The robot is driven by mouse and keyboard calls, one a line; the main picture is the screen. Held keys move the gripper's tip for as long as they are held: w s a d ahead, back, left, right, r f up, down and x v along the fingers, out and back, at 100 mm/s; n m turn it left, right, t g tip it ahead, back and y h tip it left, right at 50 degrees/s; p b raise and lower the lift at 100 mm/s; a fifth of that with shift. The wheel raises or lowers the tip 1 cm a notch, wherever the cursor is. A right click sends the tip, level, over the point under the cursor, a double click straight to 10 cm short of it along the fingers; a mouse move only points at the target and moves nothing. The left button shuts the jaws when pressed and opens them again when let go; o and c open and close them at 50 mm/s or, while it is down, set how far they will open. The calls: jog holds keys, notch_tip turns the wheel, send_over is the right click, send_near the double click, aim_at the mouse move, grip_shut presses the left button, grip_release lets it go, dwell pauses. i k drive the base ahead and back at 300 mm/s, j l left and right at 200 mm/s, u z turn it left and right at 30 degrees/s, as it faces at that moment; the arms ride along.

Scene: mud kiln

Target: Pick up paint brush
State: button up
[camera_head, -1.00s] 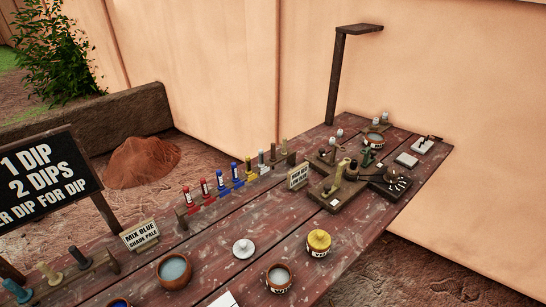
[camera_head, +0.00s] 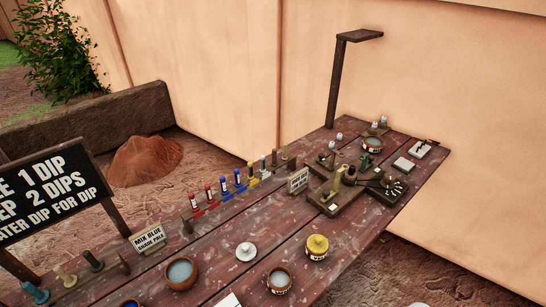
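I cannot single out a paint brush with certainty. A dark fan of thin pieces with pale tips (camera_head: 393,187) lies on the far right of the wooden table (camera_head: 225,255); it is too small to tell what it is. A row of upright red, blue, yellow and grey pieces (camera_head: 224,186) stands in a rack along the table's back edge. More upright handle-like pieces (camera_head: 65,276) stand in a rack at the lower left. My gripper is not in view.
The table holds a bowl of pale liquid (camera_head: 180,273), a smaller labelled pot (camera_head: 279,280), a yellow-topped pot (camera_head: 317,246) and a white lid-like piece (camera_head: 246,251). A dark sign (camera_head: 50,195) stands left. A post (camera_head: 336,85) rises behind. Bare ground lies right.

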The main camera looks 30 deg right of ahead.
aim_at(274, 164)
jog(key=i+l+u, duration=0.3)
jog(key=i+l, duration=0.15)
jog(key=l, duration=0.2)
jog(key=i+l+u, duration=0.15)
jog(key=l, duration=0.2)
jog(key=i+l+u, duration=0.25)
jog(key=l, duration=0.35)
jog(key=l+u, duration=0.25)
jog(key=l, duration=0.3)
jog(key=i+l+u, duration=0.1)
jog(key=l+u, duration=0.15)
jog(key=l, duration=0.4)
